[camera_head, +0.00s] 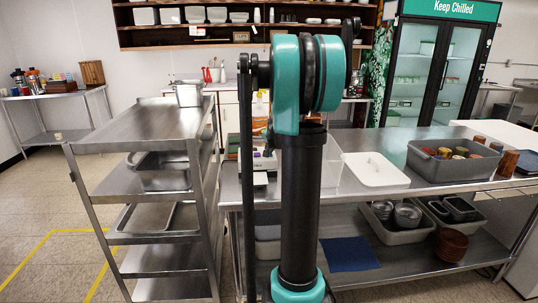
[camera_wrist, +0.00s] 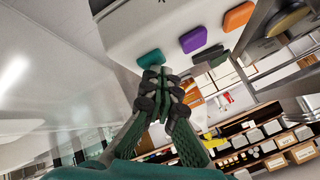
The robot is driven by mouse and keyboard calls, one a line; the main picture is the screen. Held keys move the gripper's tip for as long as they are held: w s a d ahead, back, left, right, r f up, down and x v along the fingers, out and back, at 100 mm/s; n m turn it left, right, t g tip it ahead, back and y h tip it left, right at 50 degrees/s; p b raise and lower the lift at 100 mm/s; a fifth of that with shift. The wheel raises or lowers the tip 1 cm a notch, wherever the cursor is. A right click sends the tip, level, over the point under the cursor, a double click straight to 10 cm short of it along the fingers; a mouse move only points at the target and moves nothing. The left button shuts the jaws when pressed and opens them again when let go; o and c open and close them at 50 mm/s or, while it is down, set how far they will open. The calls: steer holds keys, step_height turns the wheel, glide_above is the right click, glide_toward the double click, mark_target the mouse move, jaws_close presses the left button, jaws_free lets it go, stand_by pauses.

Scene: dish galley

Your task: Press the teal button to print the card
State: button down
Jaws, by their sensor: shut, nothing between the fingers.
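In the wrist view a pale device panel (camera_wrist: 135,30) carries a teal button (camera_wrist: 150,58), a purple button (camera_wrist: 193,40), an orange button (camera_wrist: 238,16) and a dark grey button (camera_wrist: 208,53). My gripper (camera_wrist: 162,76) is shut and empty. Its fingertips appear at the lower right edge of the teal button and overlap it slightly in the picture. I cannot tell whether they touch it. No card can be made out. In the head view my arm hides the gripper and most of the device.
A steel shelf cart (camera_head: 140,127) stands left of my arm. On the steel counter (camera_head: 440,190) to the right are a white tray (camera_head: 375,170) and a grey bin (camera_head: 428,165) holding several cups. Bins sit on its lower shelf. A glass-door fridge (camera_head: 435,75) stands behind. Floor at left is open.

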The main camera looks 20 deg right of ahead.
steer(key=shift+r, duration=0.1)
stand_by(0.4)
steer(key=shift+r, duration=0.75)
steer(key=shift+r, duration=2.5)
steer(key=s+a+f+n, duration=0.1)
steer(key=s+a+f, duration=0.1)
steer(key=s+a, duration=0.1)
steer(key=s+a+f+n, duration=0.1)
steer(key=s+a+f, duration=0.1)
steer(key=s+a, duration=0.1)
steer(key=s+a+f+n+g+y, duration=0.1)
steer(key=s+a+f, duration=0.1)
steer(key=s+a, duration=0.1)
steer(key=shift+f, duration=0.1)
steer(key=s+a+f+n+g, duration=0.1)
steer(key=s+a+f, duration=0.3)
steer(key=s, duration=0.5)
steer(key=s+a+f+n+g, duration=0.1)
steer(key=s+a+f+n, duration=0.3)
steer(key=s+f, duration=0.3)
steer(key=s+a+f+n+g, duration=0.1)
steer(key=s+a+f+n, duration=0.2)
steer(key=s, duration=0.9)
step_height(320, 180, down, 3)
steer(key=shift+s+a+r+g+y, duration=0.2)
steer(key=shift+a+g+y, duration=0.1)
steer(key=shift+a+g, duration=0.15)
